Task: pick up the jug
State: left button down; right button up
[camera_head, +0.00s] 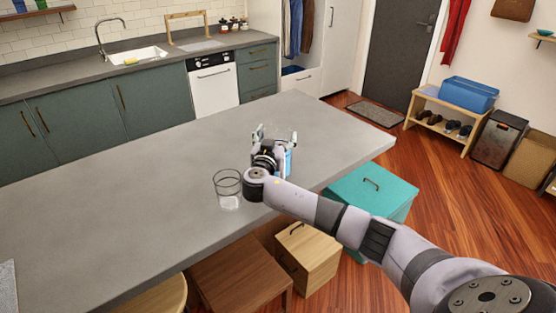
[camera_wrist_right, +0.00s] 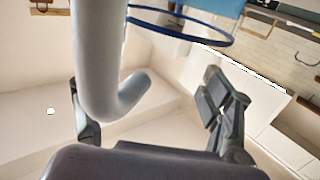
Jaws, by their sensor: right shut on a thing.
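The jug (camera_head: 288,162) is on or just above the grey counter, near its front edge in the head view. It looks clear with some blue, and my gripper partly hides it. My right gripper (camera_head: 268,150) is shut on the jug. In the right wrist view, a thick pale curved handle of the jug (camera_wrist_right: 97,60) runs down between the fingers of the gripper (camera_wrist_right: 152,110), with a blue rim above. I cannot tell whether the jug's base touches the counter. My left gripper is not in view.
The counter is otherwise mostly bare. Wooden stools (camera_head: 240,272) and a teal box (camera_head: 372,192) stand along its front edge. A shoe bench (camera_head: 440,122) is farther right.

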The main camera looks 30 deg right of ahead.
jog(key=shift+f, duration=0.1)
jog(key=c, duration=0.4)
jog(key=shift+r, duration=0.2)
